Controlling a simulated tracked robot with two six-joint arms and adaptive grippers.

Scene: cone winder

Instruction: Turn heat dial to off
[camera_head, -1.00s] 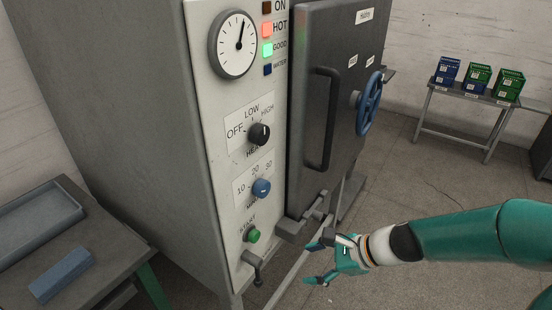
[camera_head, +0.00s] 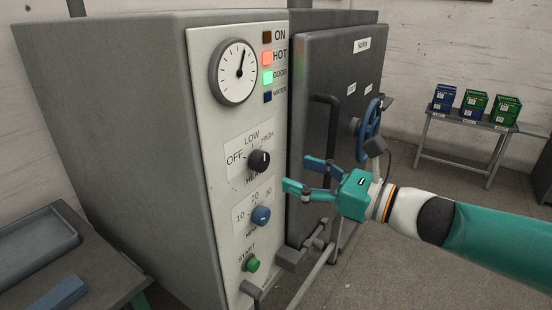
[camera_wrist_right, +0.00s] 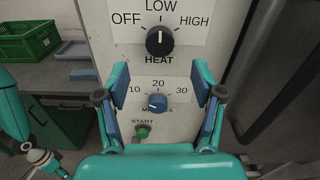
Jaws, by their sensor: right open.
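The heat dial (camera_head: 259,160) is a black knob on the pale control panel, under a plate marked OFF, LOW and HIGH. In the right wrist view the heat dial (camera_wrist_right: 160,41) has its white pointer line upright, toward LOW. My right gripper (camera_head: 297,173) is open and empty, just right of and slightly below the dial in the head view, apart from it. In the wrist view my right gripper (camera_wrist_right: 161,82) has its fingers spread left and right below the dial.
A blue minutes dial (camera_head: 261,215) and green start button (camera_head: 252,265) sit below. A dark door with a handle (camera_head: 322,135) and blue wheel (camera_head: 369,118) stands right of the panel. A bench (camera_head: 95,262) is at the left. A table (camera_head: 465,121) with small boxes stands far right.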

